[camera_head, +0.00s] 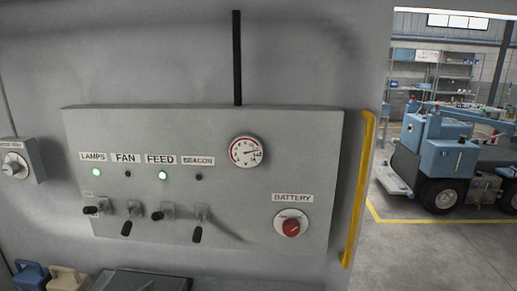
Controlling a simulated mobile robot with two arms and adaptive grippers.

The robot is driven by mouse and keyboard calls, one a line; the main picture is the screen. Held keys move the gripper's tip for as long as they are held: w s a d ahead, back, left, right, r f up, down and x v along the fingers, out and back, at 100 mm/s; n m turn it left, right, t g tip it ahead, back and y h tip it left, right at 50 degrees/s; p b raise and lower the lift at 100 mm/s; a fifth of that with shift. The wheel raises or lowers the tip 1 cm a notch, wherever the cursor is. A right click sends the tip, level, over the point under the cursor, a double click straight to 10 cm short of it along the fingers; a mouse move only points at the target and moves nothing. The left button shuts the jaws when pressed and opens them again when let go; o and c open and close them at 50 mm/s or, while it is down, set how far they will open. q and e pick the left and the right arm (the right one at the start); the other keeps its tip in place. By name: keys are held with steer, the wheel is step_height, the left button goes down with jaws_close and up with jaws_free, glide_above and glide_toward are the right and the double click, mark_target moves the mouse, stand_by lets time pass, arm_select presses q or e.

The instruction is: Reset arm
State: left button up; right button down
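Neither of my grippers shows in the head view, and no part of my arms can be made out. A grey control panel (235,215) is fixed to the wall in front of me. It has four labelled toggle levers: LAMPS (91,211), FAN (127,226), FEED (164,213) and BEACON (198,232). The FAN and BEACON levers hang down; the LAMPS and FEED levers point more to the left. The lights above LAMPS and FEED glow green; the other two are dark. A round gauge (246,151) and a red BATTERY knob (291,227) are at the right.
A yellow rail (359,190) runs down the wall's right edge. A smaller box with a dial (14,165) is at the left. Blue (31,276) and tan (69,280) containers stand at the bottom left. A blue vehicle (447,155) stands beyond open floor at the right.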

arm_select(q)
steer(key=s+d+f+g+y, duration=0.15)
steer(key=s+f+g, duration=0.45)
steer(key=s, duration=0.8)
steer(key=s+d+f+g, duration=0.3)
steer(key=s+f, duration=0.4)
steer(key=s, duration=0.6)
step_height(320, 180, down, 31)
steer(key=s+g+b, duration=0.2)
steer(key=b, duration=0.4)
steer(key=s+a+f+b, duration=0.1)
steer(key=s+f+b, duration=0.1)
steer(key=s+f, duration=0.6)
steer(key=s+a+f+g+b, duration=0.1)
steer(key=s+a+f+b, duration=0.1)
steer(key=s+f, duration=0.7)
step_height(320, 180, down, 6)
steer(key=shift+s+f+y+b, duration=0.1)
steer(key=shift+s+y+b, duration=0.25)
steer(key=shift+b, duration=0.4)
